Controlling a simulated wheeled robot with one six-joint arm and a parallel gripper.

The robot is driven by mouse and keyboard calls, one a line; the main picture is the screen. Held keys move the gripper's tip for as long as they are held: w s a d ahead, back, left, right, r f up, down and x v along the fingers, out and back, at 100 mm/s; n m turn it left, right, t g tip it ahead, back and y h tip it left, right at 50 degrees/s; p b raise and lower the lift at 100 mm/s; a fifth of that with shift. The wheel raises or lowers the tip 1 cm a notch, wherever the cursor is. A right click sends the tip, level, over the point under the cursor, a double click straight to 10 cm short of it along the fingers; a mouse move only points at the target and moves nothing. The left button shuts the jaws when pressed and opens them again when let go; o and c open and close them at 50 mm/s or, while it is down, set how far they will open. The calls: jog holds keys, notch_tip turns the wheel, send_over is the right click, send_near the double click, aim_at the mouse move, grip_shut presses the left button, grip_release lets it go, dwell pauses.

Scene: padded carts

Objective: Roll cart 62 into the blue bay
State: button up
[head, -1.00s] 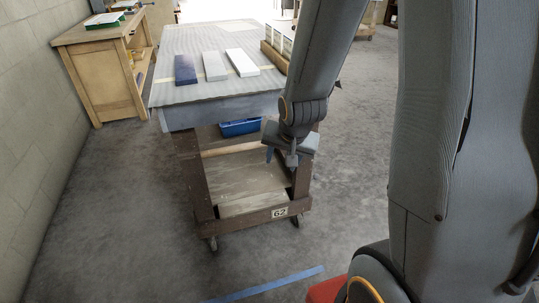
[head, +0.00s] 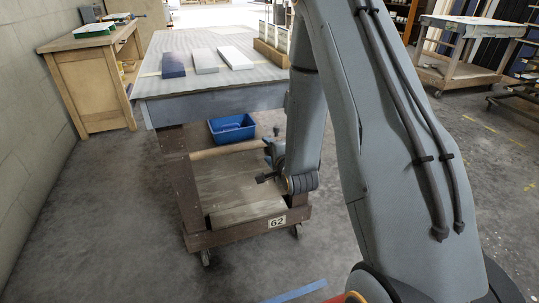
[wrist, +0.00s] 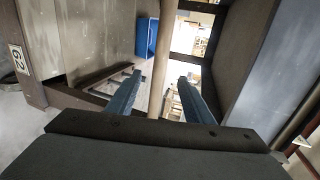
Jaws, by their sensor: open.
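Cart 62 (head: 190,195) stands ahead, with a brown wooden frame, a grey padded top and a "62" label (head: 277,222) on its low front rail; the label also shows in the wrist view (wrist: 20,61). A light round wooden bar (head: 219,151) crosses its near end below the top. My gripper (head: 267,165) is at the right part of that bar. In the wrist view my gripper (wrist: 159,80) is open, with the bar (wrist: 160,55) running between its two fingers. A blue tape strip (head: 295,291) lies on the floor in front; the rest of any bay is hidden or out of view.
A blue bin (head: 232,128) sits inside the cart. Three blocks and a wooden rack (head: 271,52) rest on its top. A wooden bench (head: 90,75) stands at the left wall. Another cart (head: 465,50) is at the back right. Floor between the carts is clear.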

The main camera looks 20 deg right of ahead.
aim_at(262, 145)
jog(key=shift+b+x, duration=2.55)
jog(key=shift+x, duration=2.4)
grip_shut()
